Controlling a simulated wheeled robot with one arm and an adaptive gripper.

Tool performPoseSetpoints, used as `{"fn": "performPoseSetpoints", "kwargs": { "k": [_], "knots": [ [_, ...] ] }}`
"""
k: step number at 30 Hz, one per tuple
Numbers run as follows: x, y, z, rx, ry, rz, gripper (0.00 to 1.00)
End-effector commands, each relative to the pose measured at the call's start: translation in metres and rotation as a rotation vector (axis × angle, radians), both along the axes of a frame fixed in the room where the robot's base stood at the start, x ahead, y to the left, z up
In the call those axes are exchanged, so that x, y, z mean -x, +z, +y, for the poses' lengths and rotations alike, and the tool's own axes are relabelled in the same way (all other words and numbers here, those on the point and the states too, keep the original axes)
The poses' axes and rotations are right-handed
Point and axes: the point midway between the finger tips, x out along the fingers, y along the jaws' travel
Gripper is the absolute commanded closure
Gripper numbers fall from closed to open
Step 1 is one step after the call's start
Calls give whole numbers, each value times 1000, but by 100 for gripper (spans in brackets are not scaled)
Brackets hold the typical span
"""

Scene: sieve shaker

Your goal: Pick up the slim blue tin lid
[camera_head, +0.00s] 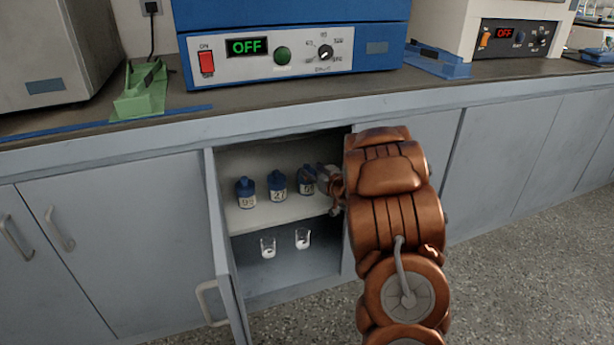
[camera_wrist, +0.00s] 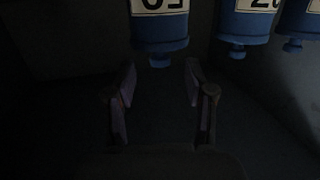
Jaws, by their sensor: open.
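Several blue bottle-like tins with white number labels stand in a row on the upper cupboard shelf, each with a slim blue lid-like top. The right one (camera_head: 307,181) is beside my gripper (camera_head: 325,178). In the wrist view the tins appear upside down, and the nearest tin (camera_wrist: 160,28) has its small blue lid (camera_wrist: 160,62) pointing toward my gripper (camera_wrist: 160,95). My gripper is open, its fingers apart on either side of that lid's line, with nothing visible between them. I cannot tell whether the fingertips touch the lid.
The middle tin (camera_head: 277,185) and left tin (camera_head: 246,192) stand close by. Two small glass beakers are below: one left (camera_head: 268,247), one right (camera_head: 303,238). The cupboard door (camera_head: 225,260) stands open at left. The worktop (camera_head: 290,100) overhangs the shelf.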

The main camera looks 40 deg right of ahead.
Motion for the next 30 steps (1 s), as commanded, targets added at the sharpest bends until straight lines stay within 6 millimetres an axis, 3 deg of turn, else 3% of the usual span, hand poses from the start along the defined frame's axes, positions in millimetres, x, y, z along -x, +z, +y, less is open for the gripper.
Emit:
{"fn": "performPoseSetpoints", "kwargs": {
  "k": [9,17,30],
  "knots": [
    [-37,-8,-2,1,1,0,46],
    [-40,-6,-2,0,0,1,46],
    [-40,-6,-2,1,-1,1,90]
  ]
}}
